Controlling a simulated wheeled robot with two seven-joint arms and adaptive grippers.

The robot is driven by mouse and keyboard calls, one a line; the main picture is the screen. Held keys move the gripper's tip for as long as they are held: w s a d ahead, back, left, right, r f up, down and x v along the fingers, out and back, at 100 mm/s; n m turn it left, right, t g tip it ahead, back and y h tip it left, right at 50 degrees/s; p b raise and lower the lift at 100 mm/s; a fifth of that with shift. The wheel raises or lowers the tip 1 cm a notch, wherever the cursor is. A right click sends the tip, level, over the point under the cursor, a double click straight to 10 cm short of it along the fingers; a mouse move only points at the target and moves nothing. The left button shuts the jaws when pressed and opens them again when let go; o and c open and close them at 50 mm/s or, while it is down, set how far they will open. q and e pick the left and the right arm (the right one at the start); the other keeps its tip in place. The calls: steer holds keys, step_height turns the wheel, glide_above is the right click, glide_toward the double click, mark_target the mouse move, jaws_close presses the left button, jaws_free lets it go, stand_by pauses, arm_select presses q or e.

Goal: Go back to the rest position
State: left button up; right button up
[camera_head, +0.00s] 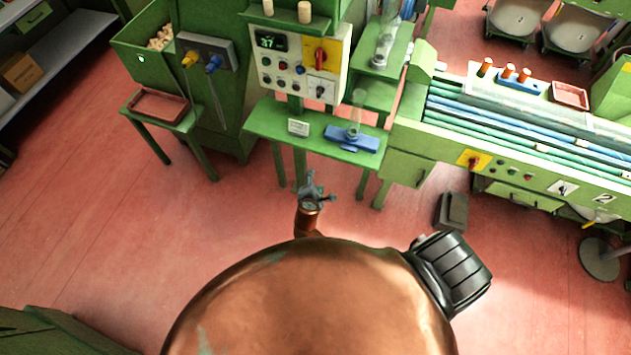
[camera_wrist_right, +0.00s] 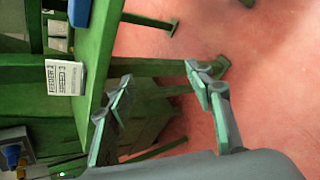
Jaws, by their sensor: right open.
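My right gripper (camera_head: 313,188) shows small in the head view, in front of and below the green shelf (camera_head: 270,122), over the red floor. In the right wrist view its two teal-tipped fingers (camera_wrist_right: 163,92) are spread wide with nothing between them. A green shelf edge (camera_wrist_right: 98,60) lies to the left of the fingers, with a white printed card (camera_wrist_right: 65,78) on it. The card also stands on the shelf in the head view (camera_head: 298,127). My left gripper is out of view.
A blue stand (camera_head: 352,138) with a clear glass tube (camera_head: 356,108) is on the shelf. Cork stoppers (camera_head: 304,12) stand atop the control panel (camera_head: 300,68). A green bin (camera_head: 135,52) holds pale corks. A conveyor bench (camera_head: 520,165) is at right. Floor (camera_head: 100,230) at left is clear.

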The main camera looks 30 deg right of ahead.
stand_by(0.3)
steer(key=s+f+m+g+y+b, duration=0.2)
steer(key=s+f+m, duration=0.1)
steer(key=s+f, duration=0.85)
steer(key=s+f+m+g+y+b, duration=0.1)
steer(key=s+f+m+g+y, duration=0.15)
steer(key=s+f, duration=0.95)
steer(key=s+f+m+g+b, duration=0.1)
steer(key=s+f+m, duration=0.2)
steer(key=s, duration=0.6)
steer(key=s+d+f+m+g+y+b, duration=0.1)
steer(key=s+f+m, duration=0.2)
steer(key=s+f, duration=0.5)
steer(key=s+d+f+m+g+b, duration=0.1)
steer(key=s+f+m, duration=0.3)
steer(key=s, duration=0.6)
step_height(320, 180, down, 2)
steer(key=shift+s+d+y, duration=0.2)
steer(key=shift+d+y, duration=0.05)
steer(key=shift+y, duration=0.1)
steer(key=shift+c, duration=0.5)
